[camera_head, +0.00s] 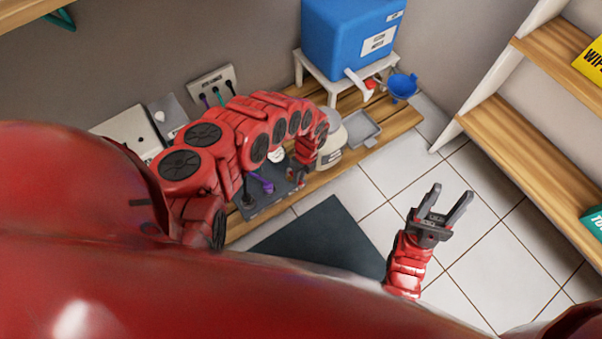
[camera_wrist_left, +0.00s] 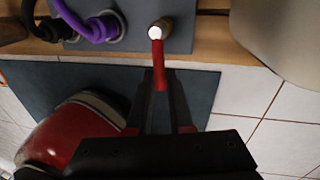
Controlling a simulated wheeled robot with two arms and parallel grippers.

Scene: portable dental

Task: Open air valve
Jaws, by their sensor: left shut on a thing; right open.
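In the left wrist view, my left gripper (camera_wrist_left: 161,88) is shut on the red lever of the air valve (camera_wrist_left: 158,62). The lever runs up from between the fingers to a round metal end at the dark grey panel (camera_wrist_left: 183,34). In the head view my left arm reaches down to that panel (camera_head: 250,207); my left gripper (camera_head: 300,178) is small there and the lever is hard to make out. My right gripper (camera_head: 446,208) is open and empty above the tiled floor.
Purple (camera_wrist_left: 92,30) and black (camera_wrist_left: 45,28) hoses join the panel left of the valve. A pale round container (camera_head: 333,142) and a grey tray (camera_head: 362,128) stand beside it on the wooden bench. A blue box (camera_head: 345,40) stands behind. Shelves (camera_head: 520,130) rise at right.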

